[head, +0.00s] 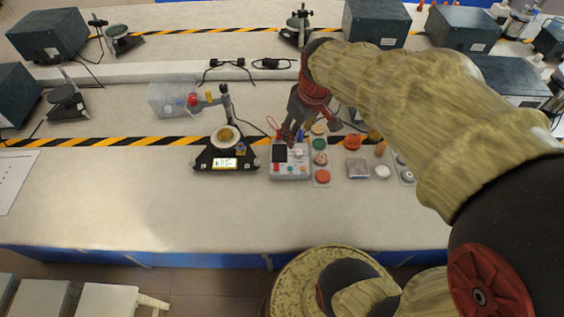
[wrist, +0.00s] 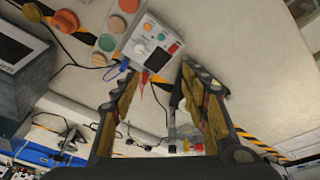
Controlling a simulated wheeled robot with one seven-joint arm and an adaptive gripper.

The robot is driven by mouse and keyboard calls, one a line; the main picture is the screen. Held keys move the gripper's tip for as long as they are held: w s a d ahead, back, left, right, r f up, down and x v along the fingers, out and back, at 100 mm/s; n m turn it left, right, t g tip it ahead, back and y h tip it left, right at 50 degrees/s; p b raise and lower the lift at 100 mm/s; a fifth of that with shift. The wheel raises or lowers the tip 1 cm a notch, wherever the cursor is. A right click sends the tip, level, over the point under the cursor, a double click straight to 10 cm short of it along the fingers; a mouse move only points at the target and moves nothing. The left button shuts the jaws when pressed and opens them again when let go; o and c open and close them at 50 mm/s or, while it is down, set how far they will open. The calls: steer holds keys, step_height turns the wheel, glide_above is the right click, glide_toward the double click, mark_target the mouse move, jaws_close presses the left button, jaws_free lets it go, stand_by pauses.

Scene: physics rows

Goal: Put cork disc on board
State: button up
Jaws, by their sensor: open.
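A narrow pale board (head: 315,184) lies right of the grey instrument box in the head view. A speckled tan disc that looks like cork (head: 320,158) lies on it, between a green disc (head: 319,143) and an orange-red disc (head: 323,176). A plain tan disc (head: 318,129) sits behind the green one; I cannot tell which tan disc is the cork one. The speckled disc also shows in the wrist view (wrist: 117,25). My gripper (head: 291,136) is above the back of the instrument box. In the wrist view, its fingers (wrist: 157,85) are wide apart with nothing held between them.
The grey instrument box (head: 290,173) has a screen and buttons. Left of it stands a black device (head: 226,163) with a pale dish and an upright post. A clear bin (head: 172,99) is behind left. Orange pieces (head: 352,141) lie right.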

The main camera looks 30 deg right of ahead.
steer(key=s+a+r+t, duration=0.1)
steer(key=s+a+r, duration=0.2)
steer(key=s+a, duration=0.2)
steer(key=s+a+r+m+t, duration=0.1)
steer(key=s+a+r, duration=0.2)
steer(key=s+a, duration=0.3)
steer(key=shift+a+r+m, duration=0.3)
steer(key=shift+a+r, duration=0.1)
steer(key=shift+a, duration=0.65)
